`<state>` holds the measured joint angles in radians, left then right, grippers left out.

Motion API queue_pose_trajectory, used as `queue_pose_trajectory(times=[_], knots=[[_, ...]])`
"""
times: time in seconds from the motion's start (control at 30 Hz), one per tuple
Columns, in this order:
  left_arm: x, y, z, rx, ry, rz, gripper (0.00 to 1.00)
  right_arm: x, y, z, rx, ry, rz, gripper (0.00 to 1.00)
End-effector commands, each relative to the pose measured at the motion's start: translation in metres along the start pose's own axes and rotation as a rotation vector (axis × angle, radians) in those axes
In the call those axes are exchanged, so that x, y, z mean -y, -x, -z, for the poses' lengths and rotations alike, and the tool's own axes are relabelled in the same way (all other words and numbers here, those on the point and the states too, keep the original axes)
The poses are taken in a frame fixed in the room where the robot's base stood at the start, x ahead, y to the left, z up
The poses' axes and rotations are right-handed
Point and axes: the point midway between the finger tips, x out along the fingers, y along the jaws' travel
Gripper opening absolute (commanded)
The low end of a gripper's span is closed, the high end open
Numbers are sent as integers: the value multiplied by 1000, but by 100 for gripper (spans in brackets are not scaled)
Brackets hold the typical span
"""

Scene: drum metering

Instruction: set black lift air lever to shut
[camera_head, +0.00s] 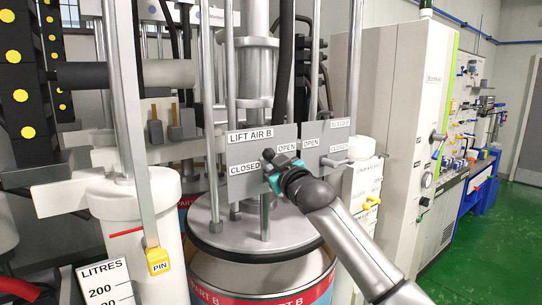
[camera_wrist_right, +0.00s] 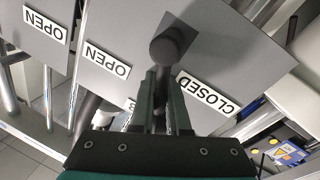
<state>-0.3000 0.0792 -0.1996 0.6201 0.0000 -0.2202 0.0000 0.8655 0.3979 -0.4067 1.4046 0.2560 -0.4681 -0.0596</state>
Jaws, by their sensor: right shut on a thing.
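The black lift air lever (camera_head: 268,154) shows as a round black knob on the grey plate marked LIFT AIR B (camera_head: 250,145). The knob sits between the CLOSED label on the left and the OPEN label on the right. My right gripper (camera_head: 276,170) is at the lever, shut on it. In the right wrist view the black knob (camera_wrist_right: 165,50) is at the tips of the two green-black fingers (camera_wrist_right: 163,82), in front of the plate, which appears upside down. The fingers hide most of the lever below the knob. My left gripper is not in view.
A second grey plate (camera_head: 325,131) with its own OPEN and CLOSED labels and a grey lever (camera_head: 335,162) is close on the right. Vertical rods, hoses and a drum (camera_head: 265,280) crowd the area.

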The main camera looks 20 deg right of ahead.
Motion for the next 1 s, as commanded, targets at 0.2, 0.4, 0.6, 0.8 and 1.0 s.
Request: queue_pose_trajectory(times=[0.2, 0.4, 0.6, 0.8, 1.0], knots=[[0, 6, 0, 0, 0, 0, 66, 10, 2, 0, -39, 207, 2, 0], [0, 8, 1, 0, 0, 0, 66, 19, 4, -3, -76, 393, 1, 0], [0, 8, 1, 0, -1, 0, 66, 28, 5, -6, -113, 579, 2, 0], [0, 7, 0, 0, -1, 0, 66, 35, 7, -11, -150, 763, 2, 0], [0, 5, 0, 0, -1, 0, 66, 41, 8, -17, -181, 923, 2, 0]])
